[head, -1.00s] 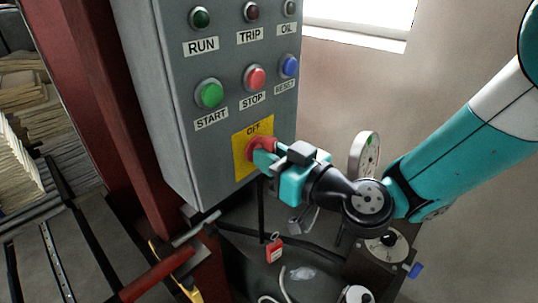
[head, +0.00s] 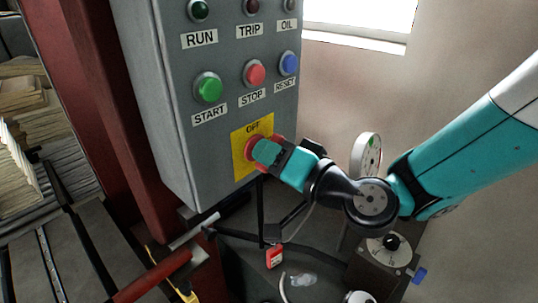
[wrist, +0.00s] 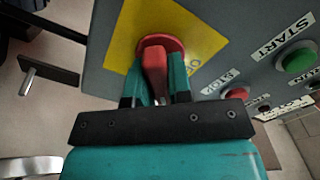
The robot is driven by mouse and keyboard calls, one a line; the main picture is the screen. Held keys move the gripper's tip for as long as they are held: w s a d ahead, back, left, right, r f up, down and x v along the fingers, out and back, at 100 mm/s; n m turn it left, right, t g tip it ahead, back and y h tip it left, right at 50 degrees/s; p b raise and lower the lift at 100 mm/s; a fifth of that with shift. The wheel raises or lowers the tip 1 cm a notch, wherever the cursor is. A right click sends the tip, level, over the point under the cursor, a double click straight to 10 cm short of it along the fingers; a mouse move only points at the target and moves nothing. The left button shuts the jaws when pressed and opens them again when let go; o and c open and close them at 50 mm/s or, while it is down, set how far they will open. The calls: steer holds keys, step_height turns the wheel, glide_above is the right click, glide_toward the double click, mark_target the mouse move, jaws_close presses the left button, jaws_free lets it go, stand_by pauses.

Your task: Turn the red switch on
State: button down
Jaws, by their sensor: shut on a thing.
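The red switch (head: 250,150) sits on a yellow plate (head: 239,166) marked OFF, low on the front of a grey control box (head: 165,90). In the wrist view the red switch handle (wrist: 154,68) stands between the two teal fingers, with its round red base (wrist: 160,42) behind it. My gripper (head: 264,152) is shut on the handle, and it also shows in the wrist view (wrist: 154,75). In the head view my fingers hide much of the switch.
Green START (head: 209,89), red STOP (head: 255,75) and blue RESET (head: 289,65) buttons sit above the switch. A red padlock or tag (head: 275,257) hangs below the box. A round dial (head: 368,154) stands to the right, behind my arm.

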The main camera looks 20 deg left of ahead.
steer(key=m, duration=0.4)
steer(key=shift+w+r+m, duration=0.1)
steer(key=shift+m, duration=0.2)
steer(key=shift+m+p, duration=0.6)
steer(key=shift+m, duration=1.4)
steer(key=c, duration=1.1)
jaws_free()
steer(key=shift+d, duration=0.1)
steer(key=shift+o, duration=0.3)
steer(key=b+v, duration=1.7)
